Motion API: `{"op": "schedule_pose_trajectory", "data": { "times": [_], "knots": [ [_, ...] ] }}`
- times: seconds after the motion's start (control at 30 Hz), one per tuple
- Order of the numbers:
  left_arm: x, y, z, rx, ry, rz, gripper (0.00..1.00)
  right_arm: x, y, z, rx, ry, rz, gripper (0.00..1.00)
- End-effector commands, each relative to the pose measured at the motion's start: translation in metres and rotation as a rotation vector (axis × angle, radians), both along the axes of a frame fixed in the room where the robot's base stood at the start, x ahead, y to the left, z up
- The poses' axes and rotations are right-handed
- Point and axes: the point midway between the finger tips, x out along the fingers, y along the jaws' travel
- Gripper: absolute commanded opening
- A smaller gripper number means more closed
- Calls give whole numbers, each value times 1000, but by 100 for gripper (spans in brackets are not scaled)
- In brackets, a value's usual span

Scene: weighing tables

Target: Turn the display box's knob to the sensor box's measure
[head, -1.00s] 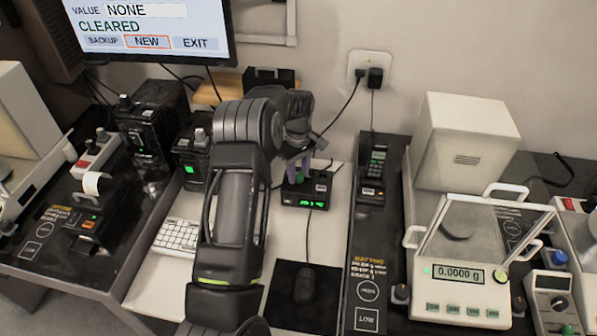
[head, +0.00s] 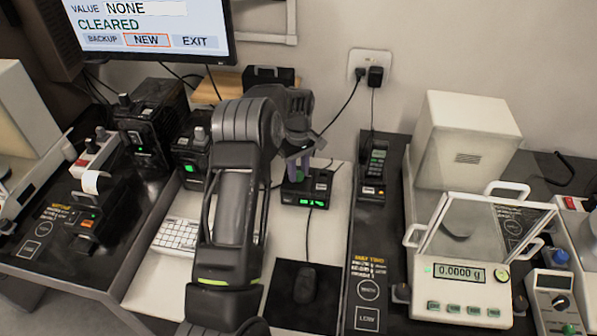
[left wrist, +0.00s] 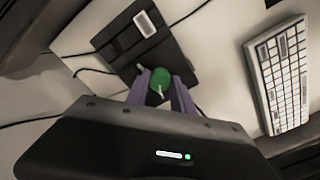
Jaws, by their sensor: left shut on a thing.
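The display box (head: 318,196) is a small black box with lit green digits on its front, too small to read surely. It stands on the white middle table. Its green knob (left wrist: 153,79) shows between the purple fingers of my left gripper (left wrist: 160,86) in the left wrist view. My left gripper (head: 299,169) is shut on the knob from above, and its fingers partly hide it in the head view. I cannot tell surely which thing is the sensor box; a black box with a green light (head: 190,168) stands left of my arm. My right gripper is not in view.
A monitor (head: 150,30) reads "VALUE NONE, CLEARED". A keyboard (head: 176,236) and a mouse (head: 305,284) lie on the middle table. A balance (head: 459,298) reading 0.0000 g stands right; a black handset (head: 374,165) stands between. Cables run behind the display box.

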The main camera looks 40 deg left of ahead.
Motion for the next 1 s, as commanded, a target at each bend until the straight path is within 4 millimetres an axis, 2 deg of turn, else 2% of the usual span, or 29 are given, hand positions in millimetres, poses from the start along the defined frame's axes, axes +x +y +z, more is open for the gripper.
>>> {"op": "schedule_pose_trajectory", "data": {
  "times": [0.27,0.5,1.0],
  "knots": [
    [1,0,-2,0,-2,-169,0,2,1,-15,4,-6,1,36],
    [1,0,-2,0,-2,-384,0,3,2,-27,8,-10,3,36],
    [1,0,0,0,-2,-823,0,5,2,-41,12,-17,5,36]
  ]
}}
